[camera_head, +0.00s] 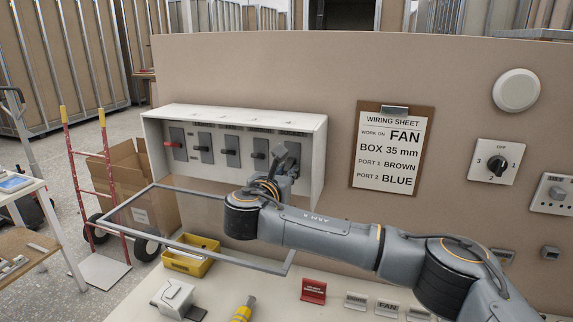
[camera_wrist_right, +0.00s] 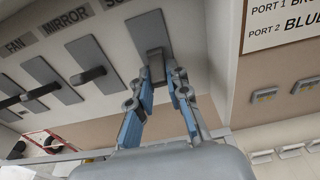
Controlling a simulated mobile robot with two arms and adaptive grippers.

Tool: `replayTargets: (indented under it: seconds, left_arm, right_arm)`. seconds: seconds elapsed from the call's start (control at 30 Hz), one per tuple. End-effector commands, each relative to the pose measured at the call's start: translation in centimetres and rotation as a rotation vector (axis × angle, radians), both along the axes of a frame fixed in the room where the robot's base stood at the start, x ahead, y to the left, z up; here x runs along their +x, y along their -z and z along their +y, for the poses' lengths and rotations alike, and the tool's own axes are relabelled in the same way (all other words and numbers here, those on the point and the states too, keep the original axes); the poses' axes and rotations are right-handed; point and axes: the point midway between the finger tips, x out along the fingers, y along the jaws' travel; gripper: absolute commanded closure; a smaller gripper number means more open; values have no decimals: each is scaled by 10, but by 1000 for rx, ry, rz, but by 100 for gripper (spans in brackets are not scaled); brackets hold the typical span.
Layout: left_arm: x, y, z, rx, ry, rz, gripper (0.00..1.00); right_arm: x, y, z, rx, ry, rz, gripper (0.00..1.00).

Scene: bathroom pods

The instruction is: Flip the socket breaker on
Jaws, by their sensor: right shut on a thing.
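A white breaker box (camera_head: 235,115) is fixed to the beige wall and holds a row of breakers. The leftmost has a red lever (camera_head: 172,144); the others have dark levers. The rightmost breaker, the socket breaker (camera_head: 293,151), also shows in the right wrist view (camera_wrist_right: 135,30) under a label starting "SO", the rest cut off. My right gripper (camera_head: 283,170) is at this breaker. In the right wrist view my right gripper (camera_wrist_right: 160,72) is shut with its fingers around the dark lever (camera_wrist_right: 155,58). The lever's on or off position cannot be told. My left gripper is out of view.
A wiring sheet (camera_head: 391,148) on a clipboard hangs right of the box, with a rotary switch (camera_head: 497,162) beyond it. The box's right side wall is close to my gripper.

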Motion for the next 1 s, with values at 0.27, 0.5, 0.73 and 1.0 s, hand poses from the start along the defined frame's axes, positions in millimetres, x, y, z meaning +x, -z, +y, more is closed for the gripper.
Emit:
replayTargets:
  seconds: [0.27, 0.5, 0.73, 1.0]
  left_arm:
    - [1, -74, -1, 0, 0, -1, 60]
    - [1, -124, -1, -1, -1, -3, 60]
    - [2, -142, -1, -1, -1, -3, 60]
    - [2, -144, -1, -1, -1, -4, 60]
  right_arm:
    - [-2, -22, 0, 68, 1, 209, 100]
    - [-2, -27, 1, 130, 1, 398, 100]
    - [0, -28, 1, 183, 0, 556, 100]
    - [1, -30, 0, 222, 0, 679, 100]
